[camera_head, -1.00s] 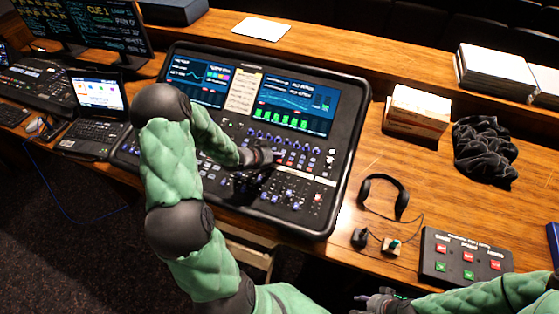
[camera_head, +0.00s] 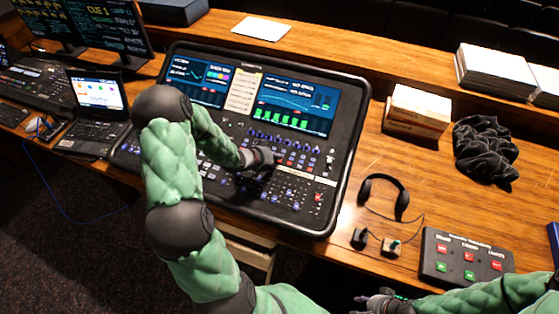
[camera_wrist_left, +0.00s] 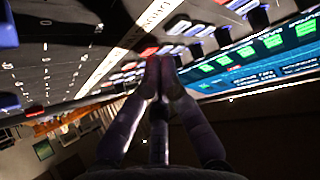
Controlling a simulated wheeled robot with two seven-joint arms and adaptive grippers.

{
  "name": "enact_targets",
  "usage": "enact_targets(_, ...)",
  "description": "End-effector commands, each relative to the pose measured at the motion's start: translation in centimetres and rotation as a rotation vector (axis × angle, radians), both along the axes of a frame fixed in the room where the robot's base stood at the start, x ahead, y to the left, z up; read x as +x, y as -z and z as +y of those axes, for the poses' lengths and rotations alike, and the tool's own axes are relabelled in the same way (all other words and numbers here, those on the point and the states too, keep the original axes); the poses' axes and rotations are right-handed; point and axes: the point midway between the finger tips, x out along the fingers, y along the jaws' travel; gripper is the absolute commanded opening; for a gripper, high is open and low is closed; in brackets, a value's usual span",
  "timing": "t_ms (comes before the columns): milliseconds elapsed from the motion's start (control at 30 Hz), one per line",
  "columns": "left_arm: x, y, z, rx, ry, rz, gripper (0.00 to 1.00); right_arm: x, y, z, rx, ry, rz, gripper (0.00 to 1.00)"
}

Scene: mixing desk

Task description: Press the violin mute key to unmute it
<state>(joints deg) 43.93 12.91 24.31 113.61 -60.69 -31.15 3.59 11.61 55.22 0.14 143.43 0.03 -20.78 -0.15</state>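The mixing console (camera_head: 335,170) lies on the wooden desk with rows of small keys, knobs and faders. My left gripper (camera_head: 277,160) is over its middle, above the key rows. In the left wrist view its two fingers (camera_wrist_left: 160,64) come together at the tips, with nothing visible between them. The tips are close to a red-lit key (camera_wrist_left: 149,51) in a row of white and red keys; I cannot tell whether they touch it. No violin label is readable, so I cannot tell which key is the violin mute. My right gripper (camera_head: 377,302) is low at the bottom edge, its fingers unclear.
The console screens (camera_head: 295,103) are behind the keys. A headset (camera_head: 385,195), a cue box with red and green buttons (camera_head: 465,258), a small cardboard box (camera_head: 417,112) and black cloth (camera_head: 485,150) lie to the right. A laptop (camera_head: 95,105) stands to the left.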

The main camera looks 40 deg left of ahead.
Motion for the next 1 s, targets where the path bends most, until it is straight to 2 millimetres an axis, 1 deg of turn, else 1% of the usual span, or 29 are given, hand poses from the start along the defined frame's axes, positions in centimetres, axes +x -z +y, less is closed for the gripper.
enact_targets(633,0.0,0.5,0.0,0.000,0.000,0.000,0.00,0.0,0.3,0.0,0.000,0.000,0.000,0.40)
enact_targets(1000,-0.1,-0.9,0.0,0.000,0.000,0.000,0.00,0.0,-1.1,0.0,0.000,0.000,0.000,0.40)
